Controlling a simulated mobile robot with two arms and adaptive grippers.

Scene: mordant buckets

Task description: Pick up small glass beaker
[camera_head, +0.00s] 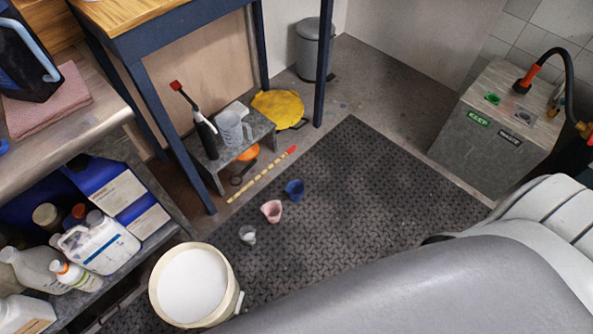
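A small clear glass beaker (248,235) stands on the dark textured floor mat (350,190), just beyond the white bucket. It looks empty, though it is too small to be sure. A pink cup (271,211) and a blue cup (295,189) stand on the mat behind it, in a rough line leading to the upper right. Neither of my grippers shows in the head view. Nothing is seen touching the beaker.
A large bucket (192,286) with white contents stands close in front of the beaker. A striped yellow stick (262,175) lies by a low bench with a clear jug (233,129). Bottles (98,245) crowd the left shelf. A grey box (492,135) stands right. The mat's middle is clear.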

